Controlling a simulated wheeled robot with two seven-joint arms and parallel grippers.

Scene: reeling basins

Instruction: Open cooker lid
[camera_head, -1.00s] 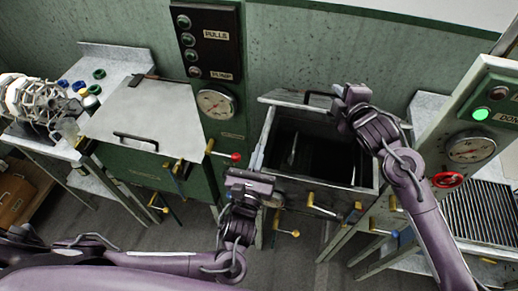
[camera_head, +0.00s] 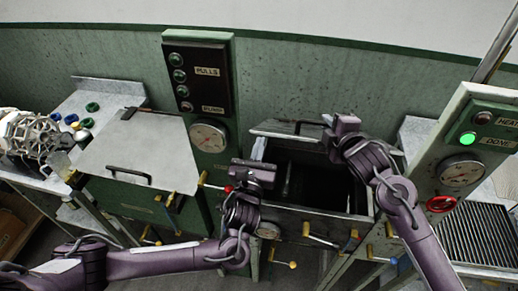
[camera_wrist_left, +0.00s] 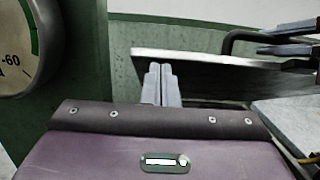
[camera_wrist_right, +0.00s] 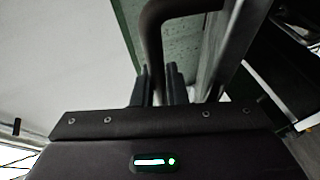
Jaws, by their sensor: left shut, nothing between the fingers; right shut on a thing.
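The cooker lid (camera_head: 285,131) stands raised at the back of the open middle basin (camera_head: 312,212); its dark interior shows. My right gripper (camera_head: 328,124) is shut on the lid's dark bar handle (camera_head: 308,124). In the right wrist view, the handle (camera_wrist_right: 153,40) runs down between the fingers (camera_wrist_right: 158,88), beside the lid's metal edge (camera_wrist_right: 222,50). My left gripper (camera_head: 258,162) is shut and empty above the basin's left side. In the left wrist view, its fingers (camera_wrist_left: 162,85) are together in front of the raised lid (camera_wrist_left: 225,68); whether they touch it is unclear.
A vat at left has a flat closed lid (camera_head: 140,150) with a handle. A gauge (camera_head: 208,135) and the PULLS panel (camera_head: 199,75) stand between the vats. The HEAT/DONE post (camera_head: 455,150), with a lit green button, and a ribbed tray (camera_head: 475,232) are at right.

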